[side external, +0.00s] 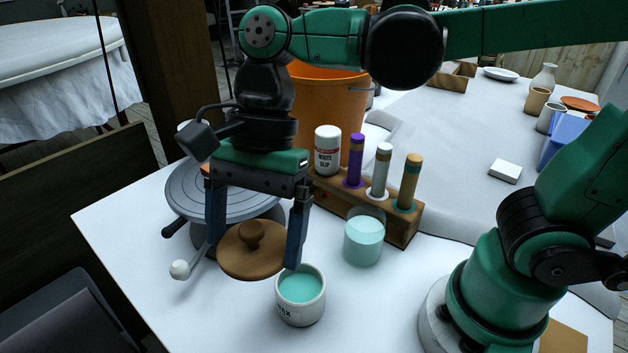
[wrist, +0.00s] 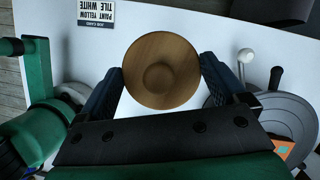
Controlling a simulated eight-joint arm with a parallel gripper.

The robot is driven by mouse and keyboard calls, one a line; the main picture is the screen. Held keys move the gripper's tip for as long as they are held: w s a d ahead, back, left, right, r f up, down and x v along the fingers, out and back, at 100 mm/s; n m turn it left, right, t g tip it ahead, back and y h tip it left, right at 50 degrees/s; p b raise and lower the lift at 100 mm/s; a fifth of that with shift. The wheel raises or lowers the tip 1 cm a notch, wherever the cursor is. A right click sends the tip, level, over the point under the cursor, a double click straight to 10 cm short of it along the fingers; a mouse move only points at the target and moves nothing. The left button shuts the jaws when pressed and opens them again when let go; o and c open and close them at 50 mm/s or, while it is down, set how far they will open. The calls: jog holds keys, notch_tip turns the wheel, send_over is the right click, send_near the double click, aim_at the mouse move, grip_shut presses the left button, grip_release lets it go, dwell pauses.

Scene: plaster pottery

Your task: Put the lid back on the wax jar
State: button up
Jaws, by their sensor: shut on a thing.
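The wax jar (side external: 300,296) is a white pot with turquoise wax inside and its top is uncovered. It stands upright on the table, near the front. The lid (side external: 251,252) is a round wooden disc with a knob. My gripper (side external: 255,248) is shut on the lid and holds it in the air, to the left of and above the jar in the side view. In the wrist view the lid (wrist: 162,70) sits between the two fingers (wrist: 162,82). The jar cannot be made out in the wrist view.
A grey banding wheel (side external: 215,196) stands behind the lid, with a white-knobbed tool (side external: 180,269) beside it. A glass of turquoise liquid (side external: 365,238), a wooden rack (side external: 402,230) of tubes, a white slip bottle (side external: 327,152) and an orange bucket (side external: 330,100) stand behind the jar.

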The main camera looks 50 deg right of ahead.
jog(key=shift+s+d+f+m+t, duration=0.1)
jog(key=shift+d+f+m+t, duration=0.15)
jog(key=shift+d+f+m, duration=1.05)
jog(key=shift+d+f+n+t, duration=0.15)
jog(key=shift+d+f, duration=0.5)
jog(key=shift+f, duration=1.6)
jog(key=shift+s+d+f+m+t, duration=0.1)
jog(key=shift+d+f+m+t, duration=0.2)
jog(key=shift+d+f+m, duration=1.05)
jog(key=shift+a+f+n, duration=0.4)
jog(key=shift+f+n, duration=0.2)
jog(key=o, duration=0.9)
jog(key=shift+w+r, duration=0.1)
jog(key=shift+r, duration=0.05)
notch_tip(320, 180, up, 7)
